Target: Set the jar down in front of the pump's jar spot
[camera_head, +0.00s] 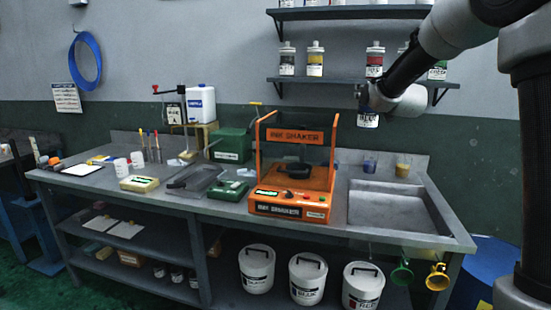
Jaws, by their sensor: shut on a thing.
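My gripper (363,98) is in the air above the right part of the bench, in front of the lower wall shelf. It is shut on a small jar (368,120) with a white label and dark lettering; the jar hangs upright, well above the bench top. The gripper's fingers are small and partly hidden by my arm. A device with a red-tipped lever (157,91), which looks like the pump, stands at the back left of the bench beside a white jug (201,103). I cannot make out its jar spot.
An orange ink shaker (291,195) stands mid-bench, between the jar and the lever device. A green box (231,146), grey tray (193,182) and small green case (229,191) lie left of it. A sink (390,208) is at right. Bottles line the shelf (350,81).

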